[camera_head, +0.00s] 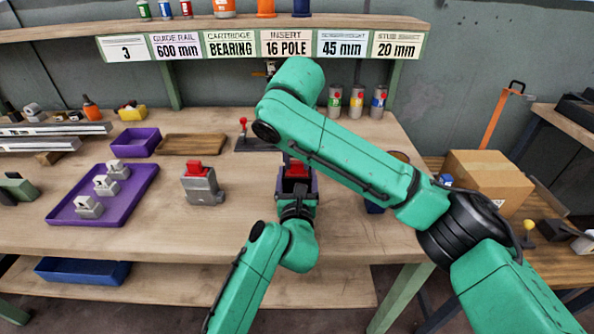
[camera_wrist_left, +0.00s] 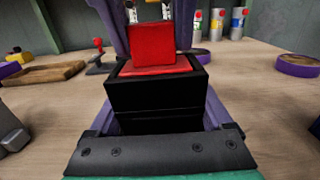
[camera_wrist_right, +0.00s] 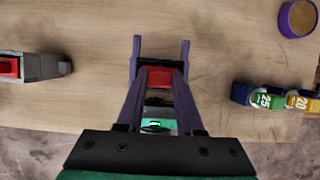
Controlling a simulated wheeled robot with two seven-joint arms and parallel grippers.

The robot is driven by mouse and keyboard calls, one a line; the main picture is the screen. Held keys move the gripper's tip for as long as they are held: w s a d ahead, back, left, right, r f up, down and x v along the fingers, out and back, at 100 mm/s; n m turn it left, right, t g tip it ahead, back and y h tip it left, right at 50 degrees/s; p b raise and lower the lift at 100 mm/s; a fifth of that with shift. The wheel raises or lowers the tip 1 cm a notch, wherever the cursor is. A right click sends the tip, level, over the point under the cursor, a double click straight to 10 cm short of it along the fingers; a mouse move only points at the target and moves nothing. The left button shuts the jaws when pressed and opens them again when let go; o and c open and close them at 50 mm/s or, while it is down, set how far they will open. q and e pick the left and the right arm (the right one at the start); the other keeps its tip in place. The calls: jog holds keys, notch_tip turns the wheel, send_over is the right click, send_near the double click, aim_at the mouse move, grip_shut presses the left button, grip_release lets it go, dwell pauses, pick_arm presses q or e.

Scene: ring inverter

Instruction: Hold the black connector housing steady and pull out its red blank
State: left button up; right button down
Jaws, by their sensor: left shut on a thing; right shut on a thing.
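The black connector housing (camera_wrist_left: 155,97) stands upright between the purple fingers of my left gripper (camera_head: 297,187), which is shut on it from the front, low over or on the bench. The red blank (camera_wrist_left: 153,45) is a block on a wider red base, and this base lies at the housing's top. The blank also shows in the head view (camera_head: 297,170). My right gripper (camera_wrist_right: 160,73) comes from above, its purple fingers on both sides of the red block and shut on it. In the head view the right arm hides part of this gripper.
A grey unit with a red top (camera_head: 202,186) stands to the left. Beyond it is a purple tray (camera_head: 70,212) with grey parts. A wooden board (camera_head: 192,144) and a red-knobbed lever (camera_head: 243,128) are behind. Bench between the grey unit and the housing is clear.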

aim_at(297, 163)
jog(key=shift+r, duration=0.1)
pick_arm(q)
jog(key=o, duration=1.5)
pick_arm(e)
notch_tip(297, 163, up, 10)
